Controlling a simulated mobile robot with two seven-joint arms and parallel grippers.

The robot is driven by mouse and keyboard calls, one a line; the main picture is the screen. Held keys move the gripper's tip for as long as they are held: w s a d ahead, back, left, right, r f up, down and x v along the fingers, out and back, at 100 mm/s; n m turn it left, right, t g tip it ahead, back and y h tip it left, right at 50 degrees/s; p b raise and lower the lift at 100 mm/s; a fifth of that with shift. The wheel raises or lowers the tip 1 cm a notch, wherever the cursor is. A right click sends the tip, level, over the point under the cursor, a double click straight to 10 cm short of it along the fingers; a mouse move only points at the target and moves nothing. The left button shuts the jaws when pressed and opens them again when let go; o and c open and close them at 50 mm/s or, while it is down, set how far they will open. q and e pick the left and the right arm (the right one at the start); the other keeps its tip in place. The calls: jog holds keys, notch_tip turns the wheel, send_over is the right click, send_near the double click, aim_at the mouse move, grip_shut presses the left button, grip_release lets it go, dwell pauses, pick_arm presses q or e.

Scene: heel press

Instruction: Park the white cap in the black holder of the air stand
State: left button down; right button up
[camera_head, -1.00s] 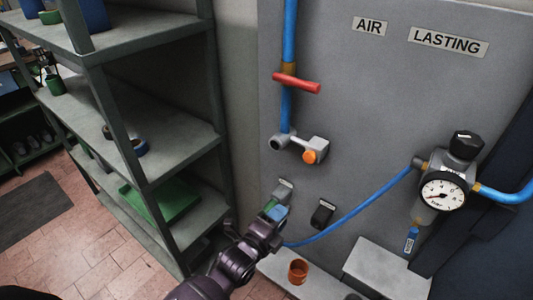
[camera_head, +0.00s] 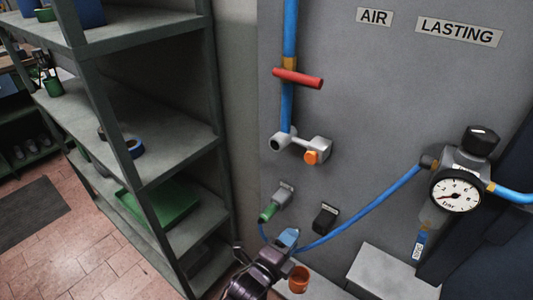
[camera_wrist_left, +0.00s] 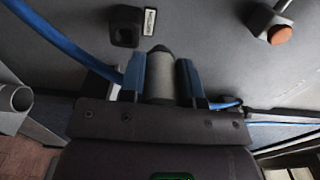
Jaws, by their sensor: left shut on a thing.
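My left gripper (camera_head: 287,240) is low in front of the grey air stand (camera_head: 390,110). In the left wrist view its blue fingers (camera_wrist_left: 160,78) are shut on a pale grey-white cylinder with a darker tip, which looks like the white cap (camera_wrist_left: 159,85). In the head view the fingers hide this piece. The black holder (camera_head: 325,218) is on the panel to the right of and above my gripper, apart from it. It also shows at the top of the left wrist view (camera_wrist_left: 124,27), with a small label beside it. My right gripper is not in view.
A grey holder (camera_head: 284,191) with a green piece (camera_head: 268,212) is above left. A blue hose (camera_head: 365,208) runs from the gauge (camera_head: 457,193) behind my gripper. An orange-brown cup (camera_head: 299,279) is close at its right. A shelf (camera_head: 160,130) stands left.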

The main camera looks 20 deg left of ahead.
pick_arm(q)
jog(key=shift+s+d+f+b, duration=0.1)
jog(key=shift+d+f+b, duration=0.15)
jog(key=shift+f, duration=0.2)
jog(key=shift+s+d+f+b, duration=0.1)
jog(key=shift+d+f+b, duration=0.1)
jog(key=shift+f, duration=0.25)
jog(key=f, duration=0.1)
jog(key=d+f+b, duration=0.2)
jog(key=shift+s+f, duration=0.2)
jog(key=shift+s, duration=0.15)
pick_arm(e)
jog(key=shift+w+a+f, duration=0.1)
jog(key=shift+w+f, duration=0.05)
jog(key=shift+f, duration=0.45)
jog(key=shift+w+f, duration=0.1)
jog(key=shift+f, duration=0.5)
pick_arm(q)
jog(key=shift+w+d, duration=0.1)
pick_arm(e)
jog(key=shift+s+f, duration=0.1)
pick_arm(q)
jog(key=shift+b+x, duration=0.6)
jog(key=shift+x, duration=1.75)
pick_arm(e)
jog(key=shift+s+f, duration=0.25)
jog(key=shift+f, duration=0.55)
